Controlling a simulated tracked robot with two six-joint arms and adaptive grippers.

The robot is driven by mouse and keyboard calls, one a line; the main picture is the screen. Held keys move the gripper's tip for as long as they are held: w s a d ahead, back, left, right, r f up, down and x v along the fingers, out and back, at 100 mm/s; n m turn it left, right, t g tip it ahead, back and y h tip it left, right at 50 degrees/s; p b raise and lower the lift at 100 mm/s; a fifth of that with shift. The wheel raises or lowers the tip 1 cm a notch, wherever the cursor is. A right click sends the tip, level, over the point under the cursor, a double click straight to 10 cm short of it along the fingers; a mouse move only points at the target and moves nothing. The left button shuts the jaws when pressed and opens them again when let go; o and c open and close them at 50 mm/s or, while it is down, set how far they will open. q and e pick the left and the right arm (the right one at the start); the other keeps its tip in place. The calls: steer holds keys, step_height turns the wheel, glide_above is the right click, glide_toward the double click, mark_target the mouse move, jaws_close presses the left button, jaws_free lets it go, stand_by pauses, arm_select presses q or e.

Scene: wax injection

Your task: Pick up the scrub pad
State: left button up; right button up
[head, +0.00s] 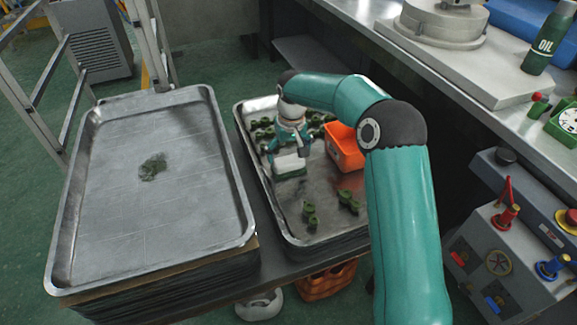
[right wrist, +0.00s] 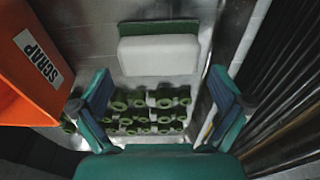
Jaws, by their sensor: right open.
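The scrub pad (head: 290,166) is a small block, white on one face and green on the other. It lies in the right metal tray (head: 310,240). In the right wrist view the pad (right wrist: 158,54) is near the top, with its white part toward me and its green part beyond. My right gripper (head: 291,145) is close to the pad in the head view. In the right wrist view its two fingers (right wrist: 157,100) are wide apart, with nothing held between them. The pad lies ahead of the fingertips. My left gripper is not in view.
An orange scrap bin (head: 344,148) stands in the right tray, beside my right gripper. Several green wax parts (head: 309,214) lie in that tray. The left metal tray (head: 190,215) is bare except for a green smudge (head: 153,167). A workbench (head: 400,62) runs along the right.

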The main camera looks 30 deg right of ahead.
mark_target(289, 159)
step_height(289, 159, down, 4)
steer(key=shift+w+d+r, duration=0.1)
steer(key=shift+r, duration=0.1)
steer(key=c, duration=0.8)
steer(key=shift+r, duration=0.15)
step_height(289, 159, up, 20)
steer(key=p, duration=0.4)
